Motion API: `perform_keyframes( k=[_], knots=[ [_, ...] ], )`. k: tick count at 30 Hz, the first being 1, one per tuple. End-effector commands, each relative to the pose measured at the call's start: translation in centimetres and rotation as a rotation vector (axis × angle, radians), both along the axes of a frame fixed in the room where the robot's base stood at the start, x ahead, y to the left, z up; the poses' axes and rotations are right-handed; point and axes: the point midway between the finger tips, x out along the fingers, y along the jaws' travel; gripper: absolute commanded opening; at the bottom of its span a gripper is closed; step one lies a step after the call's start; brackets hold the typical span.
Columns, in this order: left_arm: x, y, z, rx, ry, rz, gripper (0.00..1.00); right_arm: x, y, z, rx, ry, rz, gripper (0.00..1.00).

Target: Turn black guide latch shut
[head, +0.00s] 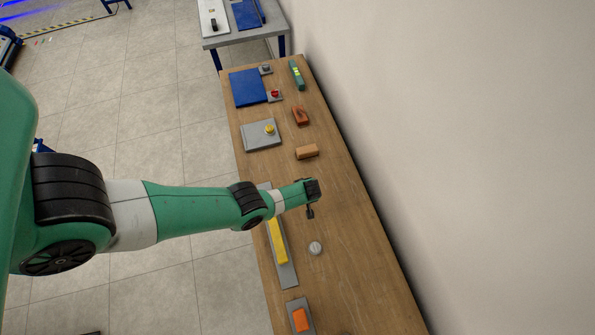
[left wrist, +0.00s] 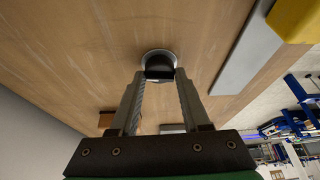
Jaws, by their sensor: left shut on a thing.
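The black guide latch (left wrist: 159,64) shows in the left wrist view as a dark knob on a round grey base on the wooden table. My left gripper (left wrist: 161,75) is shut on it, with one finger on each side of the knob. In the head view my left gripper (head: 310,211) points down over the middle of the table, and the latch is too small and too hidden there to tell its angle. My right gripper is in neither view.
A yellow bar (head: 277,240) on a grey plate (head: 288,273) lies left of my gripper. A round grey disc (head: 315,248) sits just below it. A tan block (head: 307,152) lies further up the table. A wall runs along the right side.

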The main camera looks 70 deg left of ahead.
Motion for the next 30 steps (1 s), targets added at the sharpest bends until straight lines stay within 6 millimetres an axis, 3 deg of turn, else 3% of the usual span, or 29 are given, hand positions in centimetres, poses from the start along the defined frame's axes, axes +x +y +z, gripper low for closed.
perform_keyframes(
  k=[9,24,25,29,30],
  knots=[
    [0.05,-0.06,-0.1,-0.003,-0.003,0.113,0.0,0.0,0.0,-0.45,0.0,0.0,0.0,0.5],
    [0.0,-0.07,-0.01,-0.003,-0.003,0.131,0.0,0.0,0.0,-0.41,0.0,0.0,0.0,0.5],
    [0.0,-0.07,-0.01,-0.003,-0.003,0.131,0.52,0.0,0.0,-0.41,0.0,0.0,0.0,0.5],
    [0.01,-0.06,0.01,-0.003,-0.002,0.13,0.75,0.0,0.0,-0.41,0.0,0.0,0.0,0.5],
    [0.01,-0.05,0.01,-0.003,-0.002,0.13,0.77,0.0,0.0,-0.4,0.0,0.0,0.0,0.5]
  ],
)
